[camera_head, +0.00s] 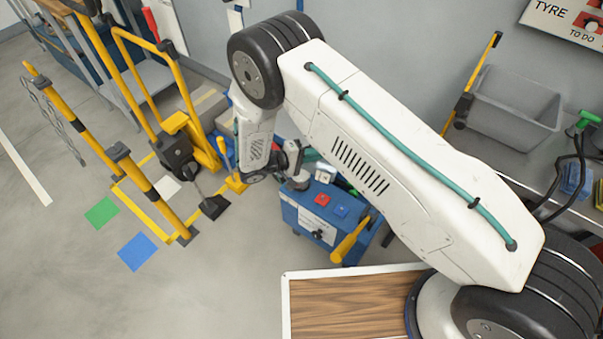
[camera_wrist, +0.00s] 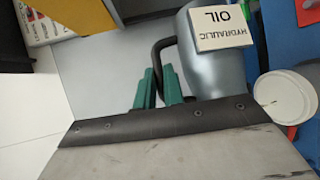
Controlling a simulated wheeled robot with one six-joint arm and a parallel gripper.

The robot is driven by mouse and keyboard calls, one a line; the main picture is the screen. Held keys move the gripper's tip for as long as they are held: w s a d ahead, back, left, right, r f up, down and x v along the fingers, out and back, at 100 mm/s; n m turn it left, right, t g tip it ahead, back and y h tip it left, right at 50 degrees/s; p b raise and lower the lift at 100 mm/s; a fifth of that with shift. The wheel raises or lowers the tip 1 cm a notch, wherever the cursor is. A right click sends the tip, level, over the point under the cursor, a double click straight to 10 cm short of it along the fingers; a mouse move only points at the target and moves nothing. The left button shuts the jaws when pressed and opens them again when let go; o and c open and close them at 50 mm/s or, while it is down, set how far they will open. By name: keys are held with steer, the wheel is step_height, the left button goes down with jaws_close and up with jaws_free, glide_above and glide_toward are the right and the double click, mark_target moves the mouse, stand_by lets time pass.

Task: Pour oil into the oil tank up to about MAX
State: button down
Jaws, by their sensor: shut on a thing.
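A grey metal oil jug (camera_wrist: 205,75) with a black handle (camera_wrist: 160,48) is in the wrist view. Its white label reads HYDRAULIC OIL and appears upside down there. My gripper (camera_wrist: 158,88) has green fingers, shut on the jug's handle. In the head view my gripper (camera_head: 308,158) is beside the blue unit (camera_head: 290,213), largely hidden by my arm, and a white label (camera_head: 325,173) shows there. A white round part (camera_wrist: 285,97) is right of the jug in the wrist view; I cannot tell whether it is the tank's opening. No MAX mark or oil level is readable.
Yellow rails (camera_head: 150,190) and a yellow trolley stand left. A grey bin (camera_head: 515,105) sits on the right bench.

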steer(key=shift+w+a+r+n+h, duration=0.15)
steer(key=shift+a+n+h, duration=0.05)
steer(key=shift+a+h, duration=0.15)
steer(key=shift+w+a+r+n+h, duration=0.1)
steer(key=shift+w+a+n+h, duration=0.1)
steer(key=shift+a+h, duration=0.1)
stand_by(1.4)
